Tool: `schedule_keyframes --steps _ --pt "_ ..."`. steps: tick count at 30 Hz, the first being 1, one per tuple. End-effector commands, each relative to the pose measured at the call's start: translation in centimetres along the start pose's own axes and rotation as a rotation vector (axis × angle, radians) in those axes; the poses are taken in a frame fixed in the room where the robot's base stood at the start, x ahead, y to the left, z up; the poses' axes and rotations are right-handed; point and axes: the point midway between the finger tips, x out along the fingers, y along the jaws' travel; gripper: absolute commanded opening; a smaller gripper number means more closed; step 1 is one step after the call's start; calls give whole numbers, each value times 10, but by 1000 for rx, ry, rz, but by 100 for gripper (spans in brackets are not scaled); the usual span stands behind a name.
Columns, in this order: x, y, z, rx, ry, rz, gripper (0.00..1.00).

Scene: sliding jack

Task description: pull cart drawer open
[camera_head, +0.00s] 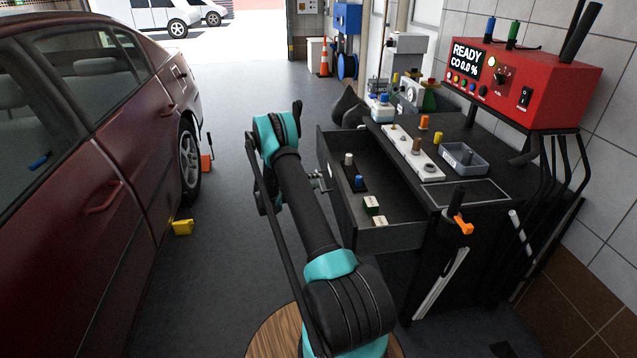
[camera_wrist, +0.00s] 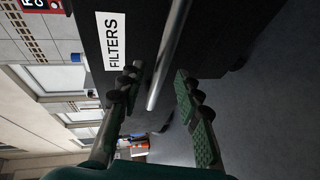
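The black cart (camera_head: 478,213) stands at the right, and its drawer (camera_head: 386,238) is out to the left with its inside visible. Several small parts and boxes lie in the drawer. In the wrist view the drawer front (camera_wrist: 205,35) carries a FILTERS label (camera_wrist: 113,40) and a round metal bar handle (camera_wrist: 168,55). My gripper (camera_wrist: 158,90) has its two green-padded fingers apart, one on each side of the handle's line. A gap shows between the bar and the fingers; contact is not clear. In the head view my arm hides most of the gripper.
A dark red car (camera_head: 75,190) stands at the left. A yellow block (camera_head: 183,227) lies beside the car. Open floor (camera_head: 235,130) lies between car and cart.

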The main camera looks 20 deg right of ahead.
Motion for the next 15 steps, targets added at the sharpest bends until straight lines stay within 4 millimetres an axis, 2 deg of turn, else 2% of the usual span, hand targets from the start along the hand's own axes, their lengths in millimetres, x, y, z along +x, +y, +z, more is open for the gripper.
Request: schedule_keyframes --steps 3,9,15 --pt "-27 0 -1 -1 4 0 34" --pt "-66 0 -1 -2 3 0 34" --pt "-90 0 0 -1 2 0 34"
